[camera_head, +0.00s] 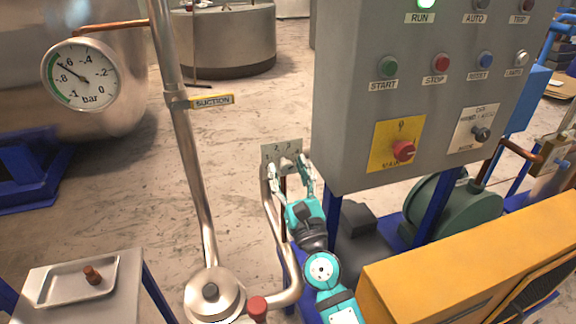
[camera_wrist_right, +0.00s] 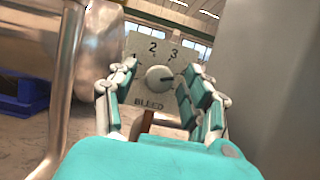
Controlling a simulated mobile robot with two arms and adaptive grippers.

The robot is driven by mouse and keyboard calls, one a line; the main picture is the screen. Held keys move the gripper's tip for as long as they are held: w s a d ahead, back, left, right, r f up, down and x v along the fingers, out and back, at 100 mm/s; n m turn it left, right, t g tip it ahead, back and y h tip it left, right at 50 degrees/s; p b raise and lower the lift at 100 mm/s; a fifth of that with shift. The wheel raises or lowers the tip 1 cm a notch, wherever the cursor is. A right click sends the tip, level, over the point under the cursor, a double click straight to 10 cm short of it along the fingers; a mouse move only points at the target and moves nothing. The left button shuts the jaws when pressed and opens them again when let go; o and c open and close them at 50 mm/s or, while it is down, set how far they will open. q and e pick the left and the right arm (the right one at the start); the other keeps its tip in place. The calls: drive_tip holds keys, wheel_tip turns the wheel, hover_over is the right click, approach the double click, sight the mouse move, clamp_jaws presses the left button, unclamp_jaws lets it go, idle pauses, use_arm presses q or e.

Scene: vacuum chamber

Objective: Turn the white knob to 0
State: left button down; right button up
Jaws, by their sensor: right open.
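The white knob (camera_wrist_right: 160,78) sits on a grey plate (camera_wrist_right: 152,57) marked BLEED, with the numbers 1, 2 and 3 showing around it in the right wrist view. The dark mark on the knob points to the right, below the 3. No 0 is visible; the fingers cover parts of the plate's sides. My right gripper (camera_wrist_right: 162,88) is open, one finger on each side of the knob, with gaps showing between. In the head view, my right gripper (camera_head: 289,172) reaches up to the plate (camera_head: 279,149), and the knob is small there. My left gripper is not in view.
A grey control panel (camera_head: 350,110) with a red knob (camera_head: 403,150) stands close to the right of the plate. A steel pipe (camera_head: 190,150) stands to the left. A yellow box (camera_head: 420,270) is at the lower right. A pressure gauge (camera_head: 80,74) is at the upper left.

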drive_tip(key=shift+w+a+r, duration=0.1)
drive_tip(key=shift+w, duration=0.1)
clamp_jaws()
idle(0.3)
